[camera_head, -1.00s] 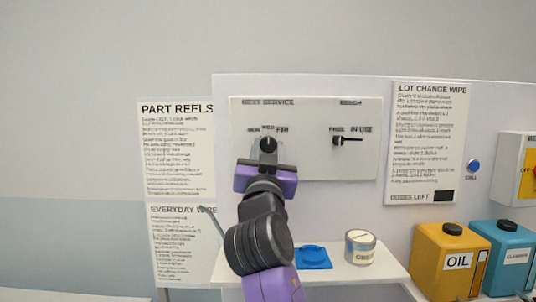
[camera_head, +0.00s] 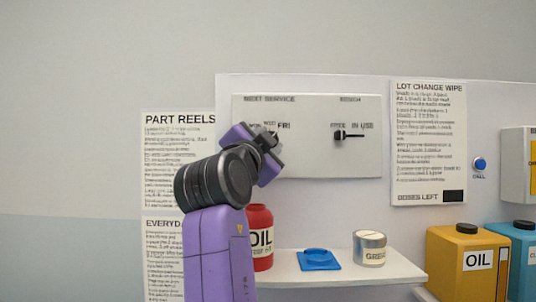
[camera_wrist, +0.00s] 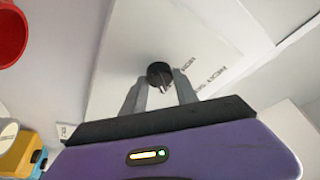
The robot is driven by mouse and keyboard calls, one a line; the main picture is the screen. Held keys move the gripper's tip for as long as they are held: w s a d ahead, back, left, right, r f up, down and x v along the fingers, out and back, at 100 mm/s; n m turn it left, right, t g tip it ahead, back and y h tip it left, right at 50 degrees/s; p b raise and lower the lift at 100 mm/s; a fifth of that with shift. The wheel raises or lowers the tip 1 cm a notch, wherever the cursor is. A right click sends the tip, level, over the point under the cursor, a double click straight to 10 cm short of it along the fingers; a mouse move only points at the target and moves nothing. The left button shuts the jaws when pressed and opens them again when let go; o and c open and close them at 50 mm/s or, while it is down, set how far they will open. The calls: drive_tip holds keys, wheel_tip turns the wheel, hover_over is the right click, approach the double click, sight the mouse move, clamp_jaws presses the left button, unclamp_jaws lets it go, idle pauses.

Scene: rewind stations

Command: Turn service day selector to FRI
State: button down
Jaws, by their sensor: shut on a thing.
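The service day selector is a round black knob (camera_wrist: 160,74) on a white panel (camera_head: 210,0) under the heading "NEXT SERVICE". The day marks WED and FRI show in the head view above it, and a mark at the left is partly hidden. My gripper (camera_wrist: 160,92) is shut on the knob, one finger on each side, and in the head view it is tilted, with my wrist down to the left. The knob is mostly hidden by my gripper in the head view, so I cannot tell exactly which day it points to.
A bench switch (camera_head: 340,135) is on the same panel to the right. A shelf (camera_head: 300,275) below holds a red oil container (camera_head: 261,250), a blue item (camera_head: 319,260) and a tin (camera_head: 369,249). Yellow (camera_head: 440,262) and blue (camera_head: 524,265) containers stand at the right.

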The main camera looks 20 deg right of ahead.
drive_tip(key=shift+m+g, duration=0.3)
drive_tip(key=shift+m, duration=0.4)
drive_tip(key=c, duration=0.9)
unclamp_jaws()
drive_tip(key=shift+c, duration=0.2)
drive_tip(key=b+v, duration=0.2)
drive_tip(key=v, duration=0.6)
drive_tip(key=shift+f, duration=0.1)
